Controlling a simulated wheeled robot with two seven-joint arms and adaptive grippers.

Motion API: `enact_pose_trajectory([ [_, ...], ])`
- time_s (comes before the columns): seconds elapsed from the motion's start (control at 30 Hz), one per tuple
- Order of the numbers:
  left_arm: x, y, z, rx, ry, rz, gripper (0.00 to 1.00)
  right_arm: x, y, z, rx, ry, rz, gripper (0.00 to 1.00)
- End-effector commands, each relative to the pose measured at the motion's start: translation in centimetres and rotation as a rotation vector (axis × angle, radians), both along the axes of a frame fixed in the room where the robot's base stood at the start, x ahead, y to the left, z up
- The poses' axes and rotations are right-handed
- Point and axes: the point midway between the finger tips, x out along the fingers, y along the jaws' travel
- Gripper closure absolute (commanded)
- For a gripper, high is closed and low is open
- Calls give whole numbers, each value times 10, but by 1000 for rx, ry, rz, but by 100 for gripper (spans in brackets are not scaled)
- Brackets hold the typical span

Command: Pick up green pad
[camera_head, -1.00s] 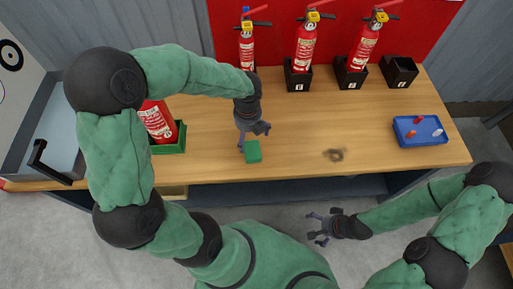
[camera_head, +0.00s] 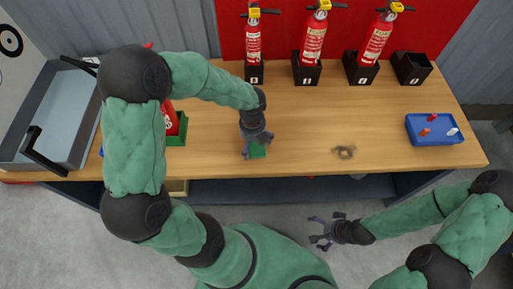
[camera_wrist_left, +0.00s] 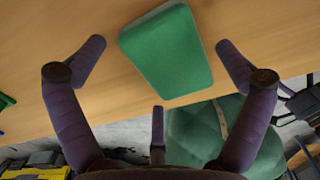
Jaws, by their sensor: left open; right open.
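The green pad (camera_head: 258,151) lies on the wooden table near its front edge, partly hidden by my left gripper in the head view. In the left wrist view the green pad (camera_wrist_left: 166,50) shows as a block between the spread fingers, apart from both. My left gripper (camera_head: 258,145) is open and over the pad, pointing down; its fingers also show in the left wrist view (camera_wrist_left: 160,62). My right gripper (camera_head: 318,231) is open and empty, in front of the table and over the floor.
Fire extinguishers (camera_head: 313,38) stand in black holders along the back, with an empty black holder (camera_head: 411,68) at right. A blue tray (camera_head: 434,139) with small pegs sits at right. A grey bin (camera_head: 60,112) is at left. A dark ring mark (camera_head: 344,152) lies right of the pad.

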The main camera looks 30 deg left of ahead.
Motion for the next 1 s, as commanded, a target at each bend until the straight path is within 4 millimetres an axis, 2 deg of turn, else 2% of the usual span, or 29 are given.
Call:
enact_pose_trajectory([
  [0.2,1,0,0,0,-2,1,0,0,0,1,0,0,0,0],
  [0.3,1,0,0,0,-1,1,28,0,0,1,0,0,0,0],
  [0.37,1,0,0,0,-1,1,43,0,0,1,0,0,0,0],
  [0.77,0,0,1,0,0,1,43,0,0,1,0,0,0,0],
  [1.0,1,1,19,2,-2,2,44,0,0,10,0,0,0,0],
])
